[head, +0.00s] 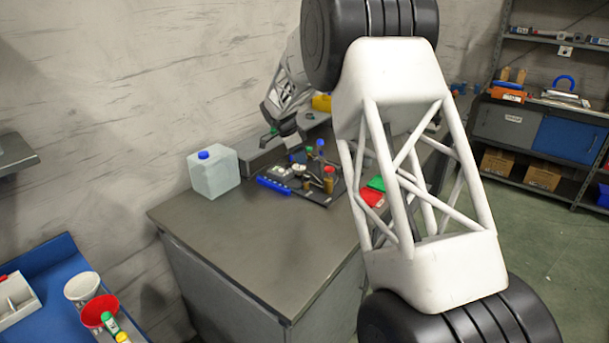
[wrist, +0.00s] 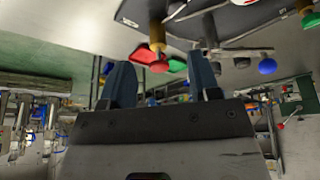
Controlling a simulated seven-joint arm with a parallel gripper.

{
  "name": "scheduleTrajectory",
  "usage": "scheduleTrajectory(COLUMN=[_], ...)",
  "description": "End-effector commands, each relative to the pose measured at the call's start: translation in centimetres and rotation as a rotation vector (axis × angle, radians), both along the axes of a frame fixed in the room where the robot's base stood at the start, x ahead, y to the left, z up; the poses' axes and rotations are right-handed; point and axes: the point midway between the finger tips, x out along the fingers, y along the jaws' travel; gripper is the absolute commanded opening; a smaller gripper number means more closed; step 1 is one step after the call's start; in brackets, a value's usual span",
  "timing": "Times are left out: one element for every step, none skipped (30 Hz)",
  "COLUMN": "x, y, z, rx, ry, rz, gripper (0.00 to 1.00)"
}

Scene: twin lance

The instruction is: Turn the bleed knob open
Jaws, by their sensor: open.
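A dark panel (head: 318,194) with several colored knobs lies on the grey workbench. A red-topped brass post (head: 328,178) stands near its right side, and blue and green knobs (head: 319,146) stand behind it. I cannot tell which is the bleed knob. A blue ball knob (wrist: 267,66) is to the right.
A translucent jug with blue cap (head: 213,174) stands left of the panel. A blue bar (head: 273,186) lies at the panel's front left. Red and green items (head: 372,194) lie right of it, partly behind my arm. The bench's front (head: 240,240) is clear.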

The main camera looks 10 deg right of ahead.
Motion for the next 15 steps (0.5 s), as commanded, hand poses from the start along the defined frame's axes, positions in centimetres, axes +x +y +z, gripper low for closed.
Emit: scheduleTrajectory(x=[0.8,1.1,1.5,1.8,2.0,2.2,2.4,2.5,2.5,2.6,2.6,2.6,2.6,2.6,2.6], y=[0.2,0.3,0.4,0.5,0.6,0.6,0.6,0.7,0.7,0.7,0.7,0.7,0.7,0.7,0.7], z=[-0.7,-1.1,-1.5,-1.7,-1.9,-2.1,-2.2,-2.3,-2.4,-2.5,-2.5,-2.5,-2.5,-2.5,-2.5], rx=[-0.005,-0.008,-0.011,-0.013,-0.015,-0.017,-0.019,-0.020,-0.021,-0.021,-0.021,-0.021,-0.021,-0.021,-0.021], ry=[-0.005,-0.008,-0.011,-0.014,-0.016,-0.019,-0.021,-0.022,-0.022,-0.023,-0.023,-0.023,-0.023,-0.023,-0.023], rz=[-0.016,-0.027,-0.038,-0.046,-0.053,-0.058,-0.063,-0.066,-0.069,-0.071,-0.071,-0.072,-0.072,-0.072,-0.071], gripper=[0.56,0.56,0.56,0.56,0.56,0.56,0.56,0.56,0.56,0.56,0.56,0.56,0.56,0.56,0.56])
